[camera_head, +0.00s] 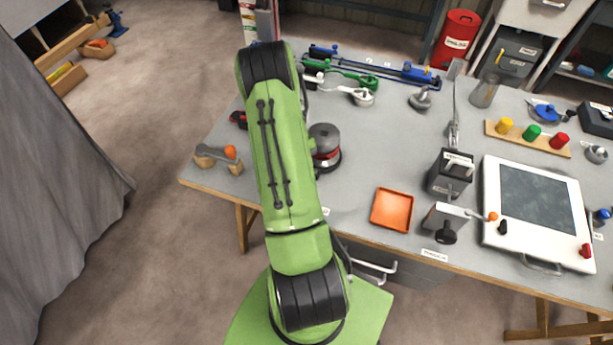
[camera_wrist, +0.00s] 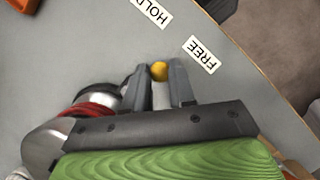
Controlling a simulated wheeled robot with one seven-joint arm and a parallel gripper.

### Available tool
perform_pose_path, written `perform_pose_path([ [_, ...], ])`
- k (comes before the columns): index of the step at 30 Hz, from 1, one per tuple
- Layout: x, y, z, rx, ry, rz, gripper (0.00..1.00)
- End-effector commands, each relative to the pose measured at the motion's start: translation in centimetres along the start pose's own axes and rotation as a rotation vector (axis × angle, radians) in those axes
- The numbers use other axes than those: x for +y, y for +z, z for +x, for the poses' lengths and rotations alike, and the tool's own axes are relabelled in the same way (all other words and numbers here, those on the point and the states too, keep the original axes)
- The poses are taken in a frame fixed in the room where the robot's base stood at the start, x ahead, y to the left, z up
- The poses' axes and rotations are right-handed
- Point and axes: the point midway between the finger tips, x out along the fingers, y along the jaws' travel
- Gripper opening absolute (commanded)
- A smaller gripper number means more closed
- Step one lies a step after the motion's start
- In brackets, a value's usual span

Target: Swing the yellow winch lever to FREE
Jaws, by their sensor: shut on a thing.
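The yellow knob (camera_wrist: 159,71) of the winch lever sits between the fingertips of my gripper (camera_wrist: 159,88), which is shut on it. The knob is closer to the FREE label (camera_wrist: 201,54) than to the HOLD label (camera_wrist: 150,12), and a little left of FREE in the wrist view. The winch (camera_wrist: 95,108), a grey drum with a red band, lies left of my fingers; it also shows in the head view (camera_head: 325,140) beside my green arm. The arm hides the lever and my gripper in the head view.
An orange tray (camera_head: 391,209) and a dark box (camera_head: 450,172) stand right of the winch. A wooden piece with an orange knob (camera_head: 230,152) is at the table's left corner. Green and blue tools (camera_head: 345,72) lie at the back. Bare grey tabletop (camera_head: 375,150) lies between winch and box.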

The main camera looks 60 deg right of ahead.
Motion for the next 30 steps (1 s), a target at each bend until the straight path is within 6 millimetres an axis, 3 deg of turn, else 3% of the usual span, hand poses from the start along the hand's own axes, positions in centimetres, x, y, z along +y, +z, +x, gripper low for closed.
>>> perform_pose_path([
  [12,-0.15,-0.92,-0.40,0.003,-0.067,0.162,0.00],
  [28,-0.19,-1.06,-0.52,0.004,-0.074,0.180,0.00],
  [29,-0.19,-1.06,-0.52,0.005,-0.074,0.180,0.29],
  [30,-0.19,-1.06,-0.51,0.004,-0.074,0.180,0.35],
])
